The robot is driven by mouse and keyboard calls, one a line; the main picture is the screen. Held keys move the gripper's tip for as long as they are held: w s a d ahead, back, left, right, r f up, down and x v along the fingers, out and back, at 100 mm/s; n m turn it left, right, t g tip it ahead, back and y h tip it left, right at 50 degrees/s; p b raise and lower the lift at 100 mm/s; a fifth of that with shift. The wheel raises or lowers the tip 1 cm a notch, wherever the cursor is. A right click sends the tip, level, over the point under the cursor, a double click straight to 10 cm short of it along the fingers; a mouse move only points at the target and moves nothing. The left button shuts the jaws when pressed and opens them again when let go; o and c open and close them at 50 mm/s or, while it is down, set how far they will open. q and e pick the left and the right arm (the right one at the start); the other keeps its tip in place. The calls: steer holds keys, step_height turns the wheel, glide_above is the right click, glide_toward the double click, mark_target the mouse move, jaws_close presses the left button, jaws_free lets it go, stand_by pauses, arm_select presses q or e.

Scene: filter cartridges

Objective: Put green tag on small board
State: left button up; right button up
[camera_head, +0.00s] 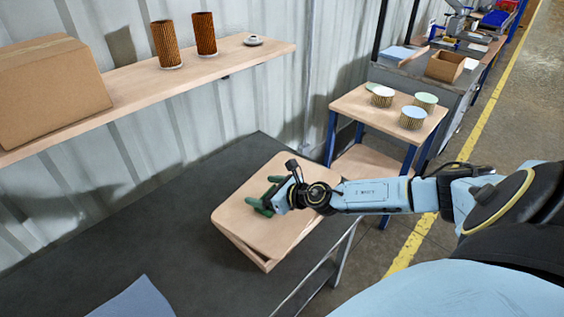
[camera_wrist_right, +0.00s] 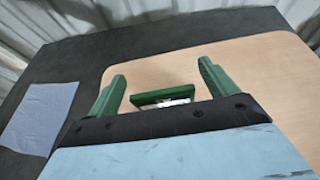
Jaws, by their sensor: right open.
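The small board (camera_head: 240,216) is a pale wooden board with rounded corners on the dark table; it also fills much of the right wrist view (camera_wrist_right: 270,75). My right gripper (camera_head: 263,198) is over the board, with its green fingers apart. In the right wrist view the green tag (camera_wrist_right: 162,95), a green-rimmed piece with a whitish part, shows between the open fingers (camera_wrist_right: 161,83) and looks clear of both. It lies against the board's surface in that view, its lower part hidden by the gripper. I cannot tell the tag from the green fingers in the head view.
A blue-grey sheet (camera_head: 137,300) lies on the dark table (camera_head: 120,235). A wall shelf (camera_head: 135,97) holds a cardboard box (camera_head: 50,90), two brown pleated cartridges (camera_head: 166,45) and a small round item (camera_head: 253,40). A side table (camera_head: 350,104) holds several short round filters (camera_head: 412,117).

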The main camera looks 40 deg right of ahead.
steer(key=b+v, duration=0.1)
steer(key=v, duration=0.9)
steer(key=shift+s+f, duration=0.1)
steer(key=shift+s+d+r, duration=0.15)
steer(key=shift+s+r, duration=0.2)
steer(key=shift+s, duration=0.2)
